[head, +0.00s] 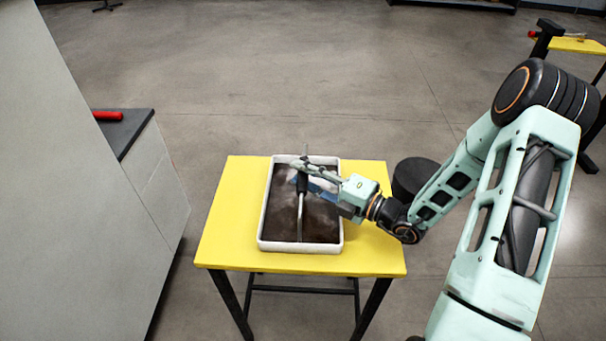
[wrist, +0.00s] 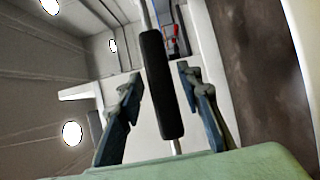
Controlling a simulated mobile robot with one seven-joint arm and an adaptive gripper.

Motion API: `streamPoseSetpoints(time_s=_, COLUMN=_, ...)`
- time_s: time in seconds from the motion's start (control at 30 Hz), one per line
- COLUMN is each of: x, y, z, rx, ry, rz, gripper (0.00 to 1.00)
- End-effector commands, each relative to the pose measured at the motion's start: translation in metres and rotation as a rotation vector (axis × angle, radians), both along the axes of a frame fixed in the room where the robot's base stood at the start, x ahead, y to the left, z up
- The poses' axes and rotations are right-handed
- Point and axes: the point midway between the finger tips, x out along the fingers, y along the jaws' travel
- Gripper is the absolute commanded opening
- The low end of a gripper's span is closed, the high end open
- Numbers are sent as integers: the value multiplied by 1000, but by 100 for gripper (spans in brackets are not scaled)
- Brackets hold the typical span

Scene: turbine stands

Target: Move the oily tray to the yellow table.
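The oily tray (head: 341,215) is a white-rimmed rectangular tray with a dark brown, stained inside. It rests flat on the yellow table (head: 230,215). A metal handle (head: 299,222) with a black grip (head: 302,182) rises over its middle. My gripper (head: 306,175) reaches in from the right at that grip. In the wrist view, the black grip (wrist: 162,85) stands between the two fingers of my gripper (wrist: 159,75). The fingers are parted, with narrow gaps showing beside the grip. Part of the tray's inside (wrist: 270,70) shows at the right there.
A grey cabinet with a dark top (head: 122,130) and a red object (head: 107,115) stands at the left. A black round object (head: 412,175) is behind my forearm. Another yellow-topped table (head: 582,46) stands at the far right. The floor behind the near table is clear.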

Motion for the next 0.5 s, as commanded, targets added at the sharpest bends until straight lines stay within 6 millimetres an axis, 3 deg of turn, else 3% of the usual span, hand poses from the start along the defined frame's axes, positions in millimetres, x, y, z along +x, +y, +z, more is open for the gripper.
streamPoseSetpoints(time_s=0.5, x=0, y=0, z=-1, rx=-2, ry=3, rz=-1, gripper=44)
